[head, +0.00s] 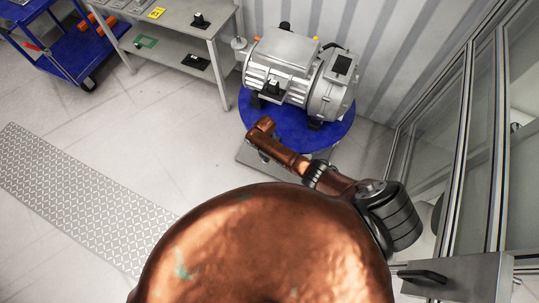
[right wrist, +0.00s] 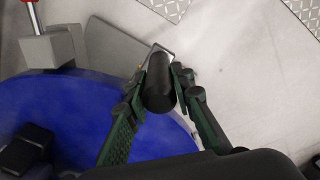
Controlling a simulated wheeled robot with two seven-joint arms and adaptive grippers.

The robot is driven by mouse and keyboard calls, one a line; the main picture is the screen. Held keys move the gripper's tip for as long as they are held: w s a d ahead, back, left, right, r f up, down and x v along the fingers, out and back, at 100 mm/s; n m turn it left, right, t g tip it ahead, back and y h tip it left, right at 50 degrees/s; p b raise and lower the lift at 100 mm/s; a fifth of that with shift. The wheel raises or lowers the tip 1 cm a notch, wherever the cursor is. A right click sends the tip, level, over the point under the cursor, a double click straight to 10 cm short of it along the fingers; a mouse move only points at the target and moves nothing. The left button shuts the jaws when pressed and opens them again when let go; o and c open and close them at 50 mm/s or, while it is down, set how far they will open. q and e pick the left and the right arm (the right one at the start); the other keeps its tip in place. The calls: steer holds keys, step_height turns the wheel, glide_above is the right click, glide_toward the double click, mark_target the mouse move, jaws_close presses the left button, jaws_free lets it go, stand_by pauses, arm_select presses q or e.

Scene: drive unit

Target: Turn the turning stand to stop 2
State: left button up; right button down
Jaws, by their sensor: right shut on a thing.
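The turning stand is a round blue disc (head: 330,138) that bears a grey drive unit (head: 285,58) in the head view. In the right wrist view, the blue disc (right wrist: 60,115) fills the lower left. My right gripper (right wrist: 159,75) has its dark green fingers on either side of a black upright handle (right wrist: 159,85) at the disc's rim and is shut on it. In the head view my right arm reaches over the disc's near edge, and its fingers are hidden or too small to make out. No stop number can be read. My left gripper is out of view.
A grey block (right wrist: 48,48) with a red-topped rod stands beside the disc's rim. A grey bench (head: 180,14) and a blue cart (head: 60,50) stand at upper left. Glass-panelled framing (head: 460,120) closes off the right.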

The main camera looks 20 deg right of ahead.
steer(key=shift+a, duration=0.1)
stand_by(0.4)
steer(key=c, duration=1.7)
jaws_free()
steer(key=shift+w, duration=0.1)
steer(key=shift+o, duration=0.2)
step_height(320, 180, up, 12)
